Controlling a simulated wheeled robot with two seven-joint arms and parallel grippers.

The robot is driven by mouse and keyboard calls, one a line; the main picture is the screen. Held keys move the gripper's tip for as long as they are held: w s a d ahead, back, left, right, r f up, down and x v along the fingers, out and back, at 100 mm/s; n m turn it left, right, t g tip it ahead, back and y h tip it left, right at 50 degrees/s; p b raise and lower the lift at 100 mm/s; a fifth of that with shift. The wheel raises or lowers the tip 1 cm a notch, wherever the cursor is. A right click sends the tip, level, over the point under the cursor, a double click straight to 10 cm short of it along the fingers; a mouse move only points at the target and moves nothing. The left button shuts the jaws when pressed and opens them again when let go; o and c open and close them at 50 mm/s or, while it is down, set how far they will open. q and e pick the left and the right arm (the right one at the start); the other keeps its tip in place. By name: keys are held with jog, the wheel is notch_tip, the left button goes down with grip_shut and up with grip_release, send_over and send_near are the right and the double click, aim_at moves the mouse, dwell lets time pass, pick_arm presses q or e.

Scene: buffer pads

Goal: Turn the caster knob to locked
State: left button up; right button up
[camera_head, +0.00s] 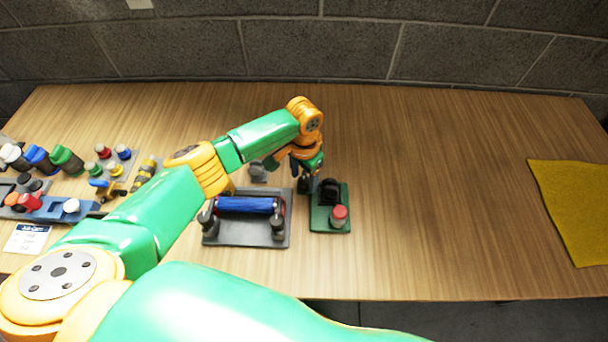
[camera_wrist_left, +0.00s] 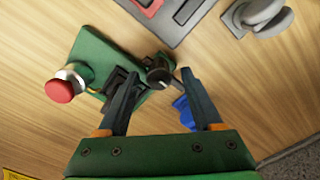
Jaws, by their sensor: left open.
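A green base plate (camera_head: 320,219) on the table carries a red-topped knob (camera_head: 340,213) and a black part (camera_head: 329,190). The plate (camera_wrist_left: 92,50) and red knob (camera_wrist_left: 60,90) also show in the left wrist view. There, a dark round knob (camera_wrist_left: 158,74) sits beside the plate's edge; I cannot read its lock position. My left gripper (camera_head: 303,186) is over the plate's back left edge. In the left wrist view my left gripper (camera_wrist_left: 160,76) is open, its fingertips on either side of the dark knob. I cannot tell whether they touch it. My right gripper is out of view.
A grey plate with a blue roller (camera_head: 246,205) stands just left of the green plate. Several small coloured parts and a blue holder (camera_head: 75,207) fill the table's left. A yellow mat (camera_head: 575,205) lies at the right. The table between is clear.

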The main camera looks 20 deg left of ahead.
pick_arm(q)
jog(key=shift+s+r, duration=0.1)
jog(key=shift+s, duration=0.05)
grip_shut()
jog(key=m+p, duration=0.1)
jog(key=m, duration=0.2)
jog(key=shift+r+m, duration=0.1)
jog(key=shift+m, duration=0.2)
jog(key=m, duration=0.4)
jog(key=shift+m+p, duration=0.3)
jog(key=shift+p, duration=0.05)
jog(key=m, duration=0.4)
jog(key=shift+m, duration=2.8)
